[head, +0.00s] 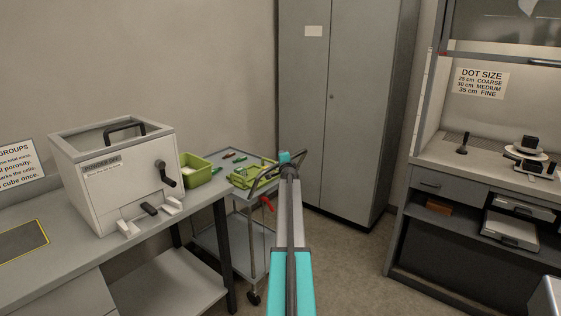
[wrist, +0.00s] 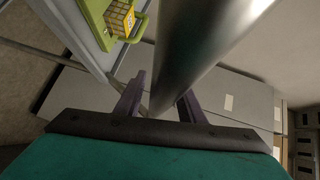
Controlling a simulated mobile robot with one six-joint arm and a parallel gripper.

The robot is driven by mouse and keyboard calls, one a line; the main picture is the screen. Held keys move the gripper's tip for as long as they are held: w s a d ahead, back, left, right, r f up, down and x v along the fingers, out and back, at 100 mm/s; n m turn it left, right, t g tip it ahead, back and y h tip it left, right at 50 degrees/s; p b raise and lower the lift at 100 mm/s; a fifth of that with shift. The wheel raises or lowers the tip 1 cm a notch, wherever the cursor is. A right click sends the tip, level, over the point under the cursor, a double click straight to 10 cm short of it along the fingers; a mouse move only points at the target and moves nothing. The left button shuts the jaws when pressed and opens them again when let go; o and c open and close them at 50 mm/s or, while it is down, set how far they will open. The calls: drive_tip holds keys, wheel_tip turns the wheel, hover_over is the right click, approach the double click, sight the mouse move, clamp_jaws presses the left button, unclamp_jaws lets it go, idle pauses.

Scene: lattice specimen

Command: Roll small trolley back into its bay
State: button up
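The small trolley (head: 258,157) stands between the end of the bench and the tall cabinet, with a grey top, a lower shelf and a caster showing. Its bar handle (head: 262,181) is at the side toward me. My gripper (head: 289,162) is at this handle. In the wrist view a thick metal bar (wrist: 205,50) runs between the two fingers of my gripper (wrist: 160,88). I cannot tell whether the fingers press on it. A green tray (wrist: 97,20) with a yellow gridded block (wrist: 120,18) shows at the upper left. No marked bay is clear to see.
The bench (head: 190,213) with a white box-shaped machine (head: 118,190) and a green bin (head: 196,172) is left of the trolley. The grey cabinet (head: 350,110) stands behind. A workstation (head: 450,183) is at the right. Open floor (head: 345,255) lies between trolley and workstation.

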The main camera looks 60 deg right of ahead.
drive_tip(key=b+v, duration=0.1)
drive_tip(key=v, duration=1.2)
idle(0.4)
drive_tip(key=shift+s+a+r, duration=0.15)
drive_tip(key=shift+a, duration=0.1)
